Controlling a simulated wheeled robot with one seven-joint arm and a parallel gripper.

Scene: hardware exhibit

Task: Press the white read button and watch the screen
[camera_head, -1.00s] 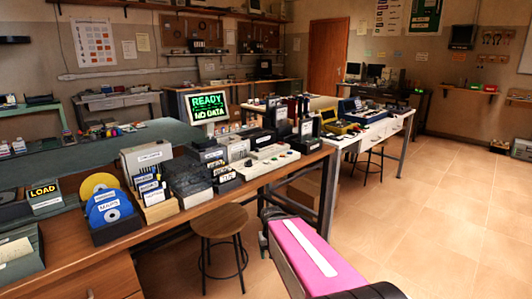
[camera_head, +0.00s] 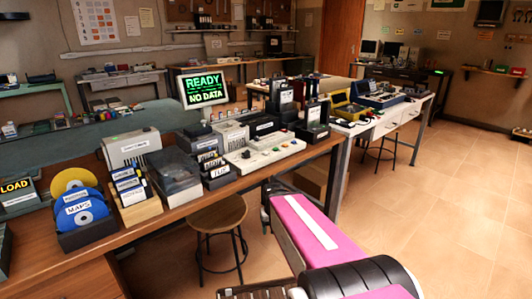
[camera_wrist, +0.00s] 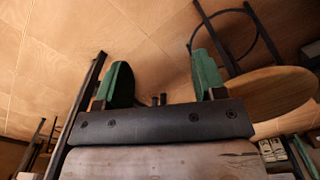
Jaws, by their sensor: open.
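The screen (camera_head: 204,88) stands on the long workbench and shows green text reading "READY" and "NO DATA". To its right, a white console (camera_head: 285,148) with small coloured buttons lies near the bench's front edge. A white read button is too small to pick out on it. My gripper (camera_wrist: 162,75) shows in the wrist view with its two green fingers apart and nothing between them. It is over the floor beside a wooden stool, away from the console. In the head view my pink arm is in front of the bench, and the gripper cannot be made out.
The workbench (camera_head: 160,222) also holds blue disks (camera_head: 82,212), card boxes (camera_head: 132,190) and a dark covered box (camera_head: 173,172) left of the console. A round wooden stool (camera_head: 217,213) stands in front, also in the wrist view (camera_wrist: 270,92).

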